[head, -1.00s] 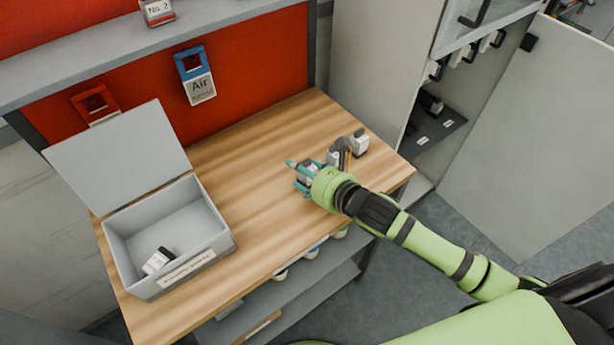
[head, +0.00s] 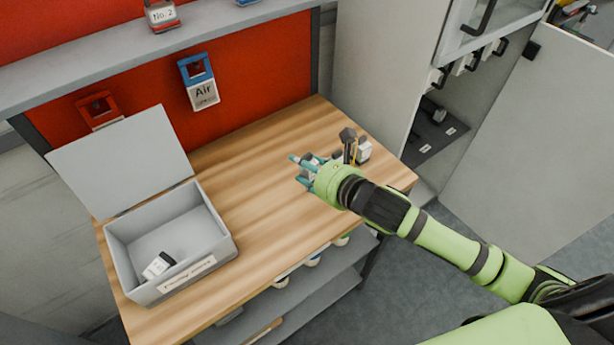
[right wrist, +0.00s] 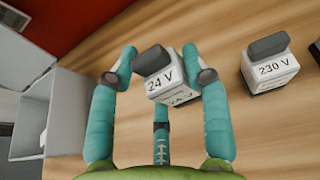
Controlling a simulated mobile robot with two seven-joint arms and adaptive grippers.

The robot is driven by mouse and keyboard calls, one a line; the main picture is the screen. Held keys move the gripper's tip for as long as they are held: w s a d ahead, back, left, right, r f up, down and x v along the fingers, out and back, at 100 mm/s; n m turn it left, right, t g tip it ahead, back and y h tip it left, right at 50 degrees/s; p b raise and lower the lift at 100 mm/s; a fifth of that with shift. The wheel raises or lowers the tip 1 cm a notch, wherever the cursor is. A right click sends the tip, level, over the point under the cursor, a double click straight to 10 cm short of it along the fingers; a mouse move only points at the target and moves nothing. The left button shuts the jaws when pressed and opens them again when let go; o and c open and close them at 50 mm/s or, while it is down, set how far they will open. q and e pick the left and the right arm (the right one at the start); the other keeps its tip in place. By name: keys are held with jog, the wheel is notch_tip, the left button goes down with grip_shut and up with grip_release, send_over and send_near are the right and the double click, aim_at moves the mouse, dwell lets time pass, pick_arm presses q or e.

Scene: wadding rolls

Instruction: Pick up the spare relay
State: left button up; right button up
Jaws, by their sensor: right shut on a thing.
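A white relay with a dark grey cap, marked 24 V (right wrist: 166,84), sits between the teal fingers of my right gripper (right wrist: 165,75) in the right wrist view. The gripper is shut on it. In the head view my right gripper (head: 306,171) is over the wooden workbench, and its fingers and hand mostly hide this relay. I cannot tell whether the relay touches the bench. A second relay, marked 230 V (right wrist: 272,68), stands apart to the right in the right wrist view. Another relay (head: 363,151) shows farther right along the bench. My left gripper is not in view.
An open grey box (head: 222,240) with a raised lid (head: 120,160) stands on the bench's left, holding a relay (head: 158,266). The workbench (head: 262,215) is clear between box and gripper. An open cabinet (head: 375,75) stands right. A shelf (head: 200,38) runs above the bench.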

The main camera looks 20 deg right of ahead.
jog(key=s+d+r+b, duration=0.2)
jog(key=d+r, duration=0.5)
jog(key=d, duration=0.4)
jog(key=shift+d, duration=0.2)
dwell(0.4)
